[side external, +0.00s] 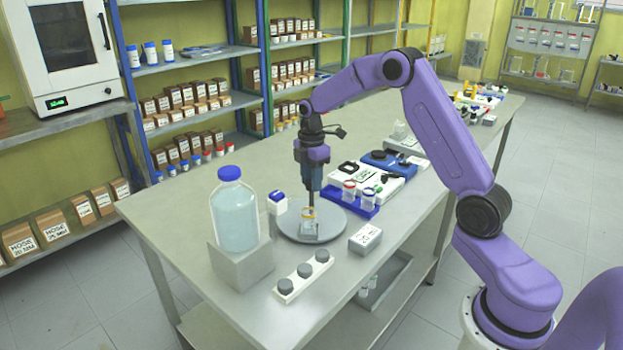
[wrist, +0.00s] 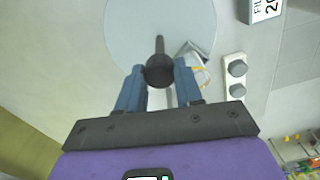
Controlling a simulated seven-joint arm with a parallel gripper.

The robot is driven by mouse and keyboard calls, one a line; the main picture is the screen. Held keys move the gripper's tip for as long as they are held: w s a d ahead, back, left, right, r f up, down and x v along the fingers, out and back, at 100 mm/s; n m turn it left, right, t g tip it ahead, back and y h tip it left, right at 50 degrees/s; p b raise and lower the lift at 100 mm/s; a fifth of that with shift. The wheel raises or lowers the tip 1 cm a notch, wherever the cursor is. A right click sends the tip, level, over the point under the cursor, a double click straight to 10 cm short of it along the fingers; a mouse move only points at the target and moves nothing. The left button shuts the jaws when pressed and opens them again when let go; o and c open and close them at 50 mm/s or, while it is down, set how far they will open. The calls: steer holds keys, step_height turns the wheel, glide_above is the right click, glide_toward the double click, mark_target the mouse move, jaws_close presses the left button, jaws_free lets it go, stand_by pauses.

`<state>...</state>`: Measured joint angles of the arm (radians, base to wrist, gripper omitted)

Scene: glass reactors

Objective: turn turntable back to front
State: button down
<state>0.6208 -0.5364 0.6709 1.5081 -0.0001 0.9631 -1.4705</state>
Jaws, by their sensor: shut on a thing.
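The turntable is a round grey disc (side external: 338,226) on the bench, and it fills the upper middle of the wrist view (wrist: 130,28). A dark upright peg with a round knob (wrist: 160,72) stands at the disc. My gripper (side external: 311,192) points straight down over the disc, and its blue fingers (wrist: 160,84) are closed around the knob. A small clear glass vessel with an orange rim (side external: 308,224) stands on the disc beside the peg, toward the side camera. The wrist view shows only part of it, next to the right finger.
A large blue-capped bottle (side external: 235,212) stands on a grey block (side external: 243,264) at left. A small blue-topped container (side external: 277,203), a strip with grey caps (side external: 303,276), a labelled white box (side external: 365,239) and a blue rack (side external: 350,201) surround the disc closely.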

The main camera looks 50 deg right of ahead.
steer(key=shift+n, duration=2.9)
steer(key=shift+r+n, duration=0.1)
steer(key=shift+n, duration=2.7)
steer(key=c, duration=0.7)
jaws_free()
steer(key=shift+c, duration=0.2)
step_height(320, 180, up, 17)
steer(key=shift+r, duration=0.15)
